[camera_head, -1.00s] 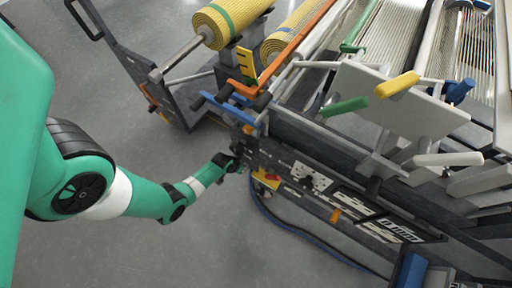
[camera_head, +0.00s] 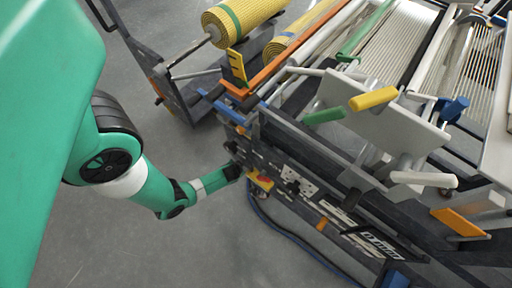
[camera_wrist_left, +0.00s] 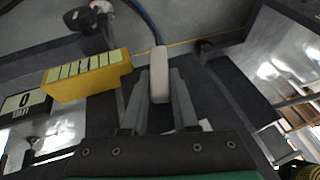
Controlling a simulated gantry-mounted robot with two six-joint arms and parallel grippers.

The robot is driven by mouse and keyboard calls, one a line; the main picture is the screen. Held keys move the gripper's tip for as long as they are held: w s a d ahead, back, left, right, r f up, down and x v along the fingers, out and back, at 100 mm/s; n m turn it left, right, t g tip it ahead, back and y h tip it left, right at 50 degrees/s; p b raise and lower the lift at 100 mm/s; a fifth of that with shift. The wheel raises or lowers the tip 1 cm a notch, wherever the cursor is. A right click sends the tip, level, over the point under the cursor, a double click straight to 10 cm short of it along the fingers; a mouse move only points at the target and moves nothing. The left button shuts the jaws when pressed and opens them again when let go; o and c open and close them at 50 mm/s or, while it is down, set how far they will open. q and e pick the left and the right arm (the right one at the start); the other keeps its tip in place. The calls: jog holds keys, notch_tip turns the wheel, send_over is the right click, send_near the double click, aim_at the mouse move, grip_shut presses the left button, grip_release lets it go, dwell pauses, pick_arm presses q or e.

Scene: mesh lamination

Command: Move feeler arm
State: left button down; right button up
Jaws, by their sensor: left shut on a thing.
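My left gripper (camera_head: 236,168) is at the near side panel of the laminating machine (camera_head: 300,172), just left of a yellow plate with a red button (camera_head: 262,181). In the left wrist view its two grey fingers (camera_wrist_left: 160,95) are shut on a pale, rounded bar (camera_wrist_left: 159,74), which looks like the feeler arm. The bar lies between the fingers and points away from the wrist. In the head view the dark gripper and panel hide this bar. My right gripper is not in view.
A yellow block with pale strips (camera_wrist_left: 87,76) is left of the fingers in the wrist view. Yellow mesh rolls (camera_head: 240,18) are at the back. Green (camera_head: 324,116), yellow (camera_head: 373,98) and white (camera_head: 424,179) handles stick out on the machine. The grey floor (camera_head: 130,250) is open at left.

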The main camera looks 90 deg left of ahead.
pick_arm(q)
jog(key=c, duration=0.7)
grip_release()
jog(key=p+v, duration=0.6)
jog(key=v, duration=0.5)
jog(key=shift+d+r+p, duration=0.1)
jog(key=shift+r+p, duration=0.15)
jog(key=shift+p, duration=0.15)
